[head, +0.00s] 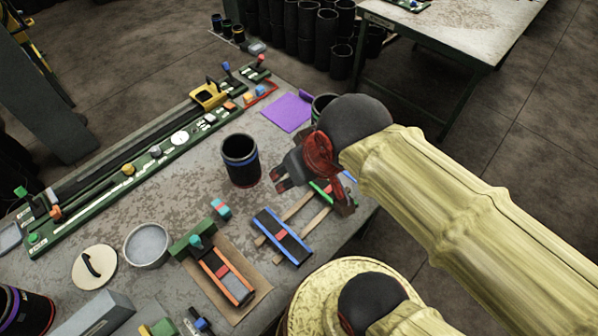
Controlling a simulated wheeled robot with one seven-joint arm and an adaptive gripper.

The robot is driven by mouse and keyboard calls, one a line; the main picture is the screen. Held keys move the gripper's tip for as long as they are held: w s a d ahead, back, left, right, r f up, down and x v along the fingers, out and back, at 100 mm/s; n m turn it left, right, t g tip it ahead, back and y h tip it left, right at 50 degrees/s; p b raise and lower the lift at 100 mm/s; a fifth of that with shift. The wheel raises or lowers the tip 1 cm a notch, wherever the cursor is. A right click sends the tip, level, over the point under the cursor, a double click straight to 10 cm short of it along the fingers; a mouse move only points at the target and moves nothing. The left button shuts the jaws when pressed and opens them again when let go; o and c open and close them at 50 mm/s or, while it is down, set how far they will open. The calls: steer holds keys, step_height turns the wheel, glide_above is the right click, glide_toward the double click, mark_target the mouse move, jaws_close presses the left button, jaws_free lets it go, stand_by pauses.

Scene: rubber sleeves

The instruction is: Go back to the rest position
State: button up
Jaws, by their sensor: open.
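My gripper (279,181) is open and holds nothing that I can see. It hangs above the near right part of the worktable (190,180), with its fingers pointing left. A black rubber sleeve with a blue band (240,160) stands upright just left of the fingers, apart from them as far as I can tell. My arm in its yellow cover (450,200) reaches in from the lower right. It hides part of the table's right edge and part of a dark sleeve (322,104) with a green rim behind the wrist.
A blue-edged black block (282,237) on wooden strips and an orange-edged one (222,277) lie below the gripper. A grey bowl (147,245), a round lid (94,267) and a purple sheet (287,111) are on the table. A green rail fixture (130,175) runs along the far side.

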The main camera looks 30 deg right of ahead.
steer(key=shift+s+d, duration=0.1)
steer(key=shift+s, duration=0.2)
steer(key=shift+f, duration=0.1)
step_height(320, 180, down, 8)
steer(key=b, duration=0.8)
steer(key=shift+f+b, duration=0.25)
steer(key=shift+b, duration=0.1)
steer(key=shift+c, duration=0.4)
